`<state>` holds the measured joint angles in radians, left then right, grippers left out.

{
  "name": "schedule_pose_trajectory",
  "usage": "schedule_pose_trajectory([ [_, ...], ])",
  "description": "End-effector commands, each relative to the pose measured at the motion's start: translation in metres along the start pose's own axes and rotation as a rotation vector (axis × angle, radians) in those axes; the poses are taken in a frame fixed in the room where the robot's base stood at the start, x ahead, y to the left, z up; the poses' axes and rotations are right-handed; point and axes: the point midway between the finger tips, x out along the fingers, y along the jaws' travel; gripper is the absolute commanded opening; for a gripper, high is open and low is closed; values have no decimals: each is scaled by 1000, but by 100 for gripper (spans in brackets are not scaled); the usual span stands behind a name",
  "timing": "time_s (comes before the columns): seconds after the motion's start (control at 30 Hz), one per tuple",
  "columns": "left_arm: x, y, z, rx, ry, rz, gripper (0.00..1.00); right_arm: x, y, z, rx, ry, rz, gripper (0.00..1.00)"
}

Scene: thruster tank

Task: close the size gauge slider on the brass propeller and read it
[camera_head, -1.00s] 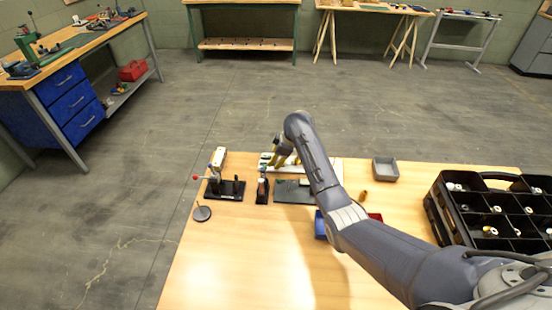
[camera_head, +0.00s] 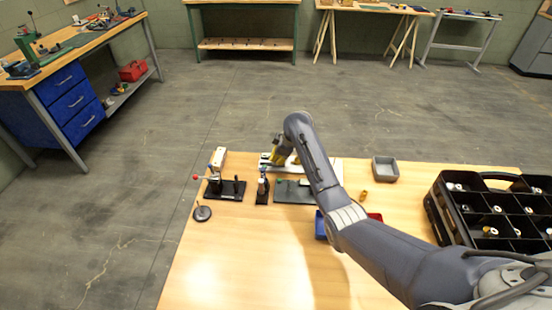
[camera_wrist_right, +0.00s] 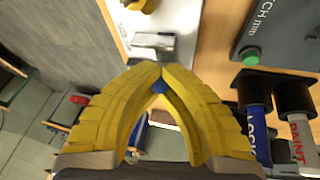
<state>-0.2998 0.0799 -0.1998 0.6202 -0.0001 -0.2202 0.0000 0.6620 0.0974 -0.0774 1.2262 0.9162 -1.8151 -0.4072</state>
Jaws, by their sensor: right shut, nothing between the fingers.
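My right gripper (camera_head: 281,158) has yellow fingers and reaches over the pale size gauge plate (camera_head: 325,166) at the back of the wooden table. In the right wrist view its fingertips (camera_wrist_right: 160,78) meet with nothing between them. Just beyond the tips is a silver block (camera_wrist_right: 152,45), apparently the gauge slider, on the pale plate (camera_wrist_right: 182,20). I cannot tell if the fingertips touch it. A brass-coloured rounded piece (camera_wrist_right: 141,5), probably the propeller, is cut off at the top of that view. No gauge reading is legible. My left gripper is not in view.
A black stand (camera_head: 225,190), grey tray (camera_head: 385,169) and black crate (camera_head: 470,229) are on the table. The front left is clear.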

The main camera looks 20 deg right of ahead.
Motion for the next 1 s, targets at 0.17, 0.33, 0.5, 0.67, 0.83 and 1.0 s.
schedule_pose_trajectory([
  [0.17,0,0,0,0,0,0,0,0,0,1,0,-1,0,0],
  [0.33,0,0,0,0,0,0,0,-3,2,11,0,-3,1,0],
  [0.5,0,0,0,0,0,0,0,-7,3,19,-1,-1,-1,0],
  [0.67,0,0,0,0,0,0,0,-6,3,18,-1,0,-1,0],
  [0.83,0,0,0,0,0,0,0,-7,3,18,-1,0,-1,15],
  [1.0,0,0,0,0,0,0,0,-7,4,18,0,0,-1,35],
])
